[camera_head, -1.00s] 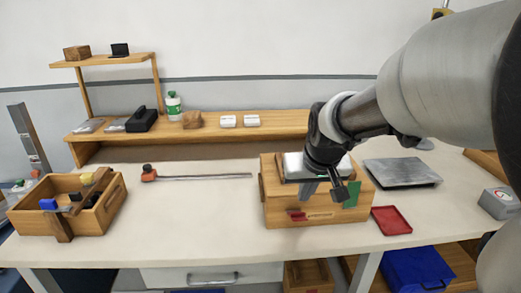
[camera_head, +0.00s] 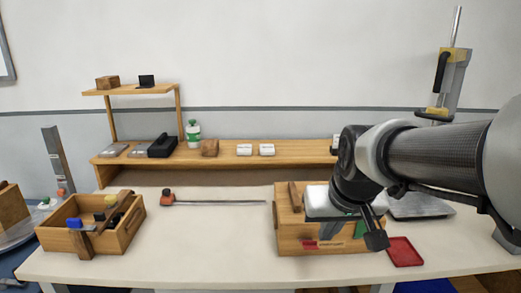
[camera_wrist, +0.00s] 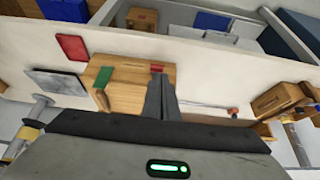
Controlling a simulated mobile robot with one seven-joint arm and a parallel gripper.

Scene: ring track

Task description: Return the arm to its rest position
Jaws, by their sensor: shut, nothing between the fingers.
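My arm reaches in from the right in the head view. My gripper (camera_head: 375,240) points down by the right side of a wooden box (camera_head: 290,240), covering part of it. In the wrist view my gripper's fingers (camera_wrist: 162,98) are together with nothing between them. The box (camera_wrist: 128,98) lies behind them there. I cannot tell the exact gap between fingers and box. No object hangs from the gripper.
A red tray (camera_head: 404,252) and a grey metal plate (camera_head: 420,206) lie right of the box. A wooden toolbox (camera_head: 130,228) stands at left, with a long red-ended tool (camera_head: 220,203) between. A wooden shelf (camera_head: 290,152) runs along the back. The front middle of the table (camera_head: 205,250) is clear.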

